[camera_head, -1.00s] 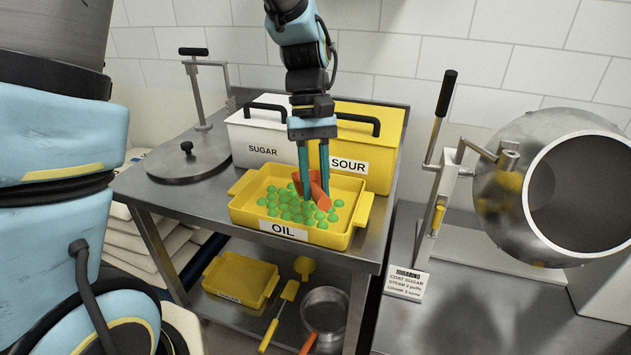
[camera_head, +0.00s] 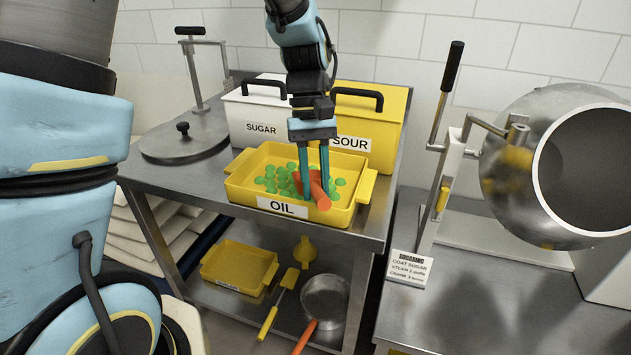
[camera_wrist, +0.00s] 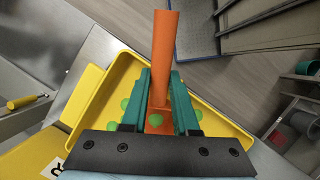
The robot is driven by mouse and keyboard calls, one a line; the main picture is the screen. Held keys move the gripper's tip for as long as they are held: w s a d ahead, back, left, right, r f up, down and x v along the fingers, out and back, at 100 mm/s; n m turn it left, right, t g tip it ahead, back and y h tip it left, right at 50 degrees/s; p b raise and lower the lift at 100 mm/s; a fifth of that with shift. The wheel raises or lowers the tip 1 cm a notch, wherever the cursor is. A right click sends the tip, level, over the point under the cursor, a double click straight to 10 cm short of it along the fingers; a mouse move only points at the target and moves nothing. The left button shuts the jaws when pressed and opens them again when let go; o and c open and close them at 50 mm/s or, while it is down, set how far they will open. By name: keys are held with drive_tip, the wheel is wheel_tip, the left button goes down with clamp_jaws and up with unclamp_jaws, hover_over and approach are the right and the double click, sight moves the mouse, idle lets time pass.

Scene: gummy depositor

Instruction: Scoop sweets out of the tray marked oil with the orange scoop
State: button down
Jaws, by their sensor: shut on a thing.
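The yellow tray marked OIL (camera_head: 236,187) stands on the steel table and holds several green sweets (camera_head: 285,177). My gripper (camera_head: 314,192) points down into the tray, its teal fingers shut on the orange scoop (camera_head: 321,199). In the wrist view the scoop's handle (camera_wrist: 165,60) sticks up between the fingers, and green sweets lie at its orange lower part. Much of the scoop's bowl is hidden behind the fingers and the gripper's dark plate, so I cannot tell how full it is.
A white SUGAR bin (camera_head: 243,112) and a yellow SOUR bin (camera_head: 389,135) stand close behind the tray. A round steel lid (camera_head: 165,140) is at left. A steel drum (camera_head: 515,190) stands on the right bench. The lower shelf holds another yellow tray (camera_head: 215,268) and a pan (camera_head: 325,300).

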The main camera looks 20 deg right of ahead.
idle(0.4)
drive_tip(key=shift+w+d+p, duration=0.25)
drive_tip(key=shift+w+p, duration=0.2)
drive_tip(key=shift+w, duration=0.7)
drive_tip(key=shift+w+d+p, duration=0.3)
drive_tip(key=shift+w+p, duration=0.2)
drive_tip(key=shift+w, duration=0.6)
drive_tip(key=shift+w+d+p, duration=0.25)
drive_tip(key=shift+w+p, duration=0.2)
drive_tip(key=shift+w, duration=0.7)
wheel_tip(320, 180, up, 10)
drive_tip(key=s+t+p, duration=0.2)
drive_tip(key=p, duration=0.3)
drive_tip(key=shift+a+f+t+h, duration=0.25)
drive_tip(key=shift+t+h, duration=0.05)
